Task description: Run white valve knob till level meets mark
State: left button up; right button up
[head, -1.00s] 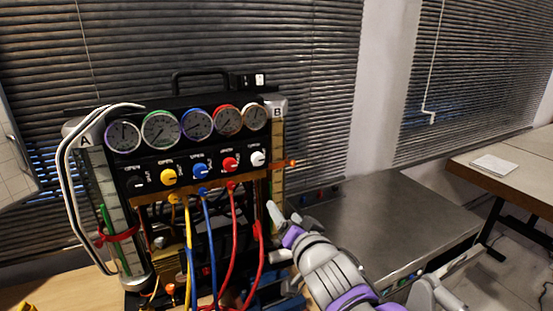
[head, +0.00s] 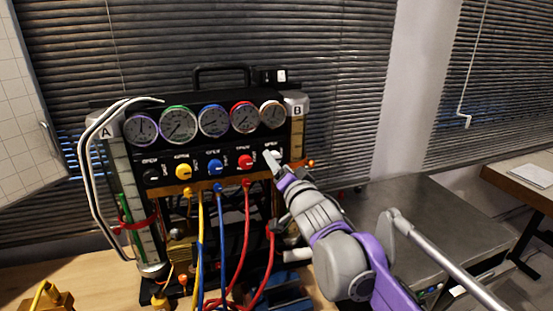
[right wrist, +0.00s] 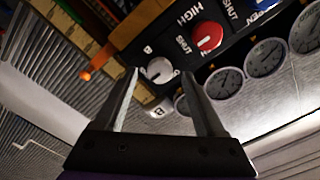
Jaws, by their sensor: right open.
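The gauge rig (head: 205,165) stands on a wooden bench, with several dials above a row of coloured knobs. The white valve knob is at the row's right end; my gripper largely hides it in the head view. In the right wrist view the white knob (right wrist: 160,70) shows between the fingertips. My right gripper (head: 275,163) is open at the knob, with no visible grip on it. Column A (head: 120,185) has a green strip and a red band. Column B (head: 297,138) is partly hidden by my arm, with an orange pointer (head: 310,163) beside it. The liquid level is unclear.
A red knob (head: 245,161) sits just left of the white one. Yellow, blue and red hoses (head: 222,245) hang below the panel. A grey-topped cabinet (head: 405,215) stands to the right. A yellow object (head: 45,298) is at the lower left.

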jog(key=shift+x, duration=1.1)
grip_shut()
